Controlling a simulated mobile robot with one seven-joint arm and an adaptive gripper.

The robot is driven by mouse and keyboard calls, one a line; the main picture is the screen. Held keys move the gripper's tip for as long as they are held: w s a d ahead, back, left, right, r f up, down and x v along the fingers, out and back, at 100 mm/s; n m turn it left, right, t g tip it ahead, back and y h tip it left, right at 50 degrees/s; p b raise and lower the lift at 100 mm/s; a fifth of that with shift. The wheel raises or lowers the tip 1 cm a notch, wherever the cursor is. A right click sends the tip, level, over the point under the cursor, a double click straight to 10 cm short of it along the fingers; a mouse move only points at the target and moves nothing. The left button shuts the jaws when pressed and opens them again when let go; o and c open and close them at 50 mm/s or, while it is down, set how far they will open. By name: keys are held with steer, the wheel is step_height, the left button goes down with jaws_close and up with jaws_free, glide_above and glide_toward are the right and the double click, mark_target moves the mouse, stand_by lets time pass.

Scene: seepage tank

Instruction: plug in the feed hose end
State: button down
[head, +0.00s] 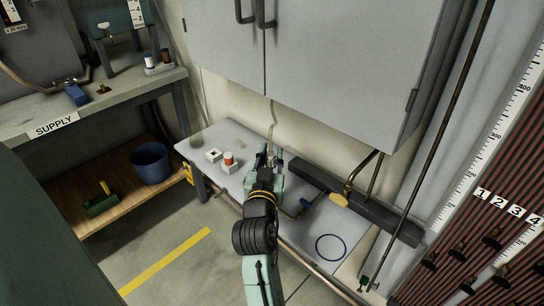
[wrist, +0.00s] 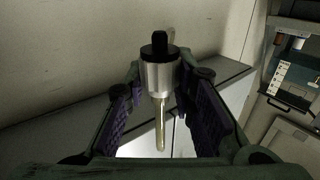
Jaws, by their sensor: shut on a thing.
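The feed hose end, a silver collar (wrist: 161,77) with a black tip and a thin pale yellowish tube, stands roughly upright between the jaws in the wrist view. My gripper (wrist: 160,92) is shut on it, with a purple-padded finger on each side. In the head view my gripper (head: 266,160) is over the pale low bench, below the grey wall cabinet. A thin pale hose (head: 272,112) hangs from the cabinet down to the gripper. The hose end itself is too small to make out clearly there. I cannot pick out its socket.
The cabinet (head: 330,65) overhangs closely.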

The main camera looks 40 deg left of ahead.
step_height(320, 180, down, 6)
steer(key=b, duration=0.5)
steer(key=shift+r, duration=0.1)
steer(key=shift+f+b, duration=1.05)
steer(key=shift+f, duration=0.2)
stand_by(0.9)
steer(key=c, duration=1.3)
jaws_free()
steer(key=v, duration=0.7)
steer(key=shift+s+d, duration=0.2)
steer(key=shift+s, duration=0.05)
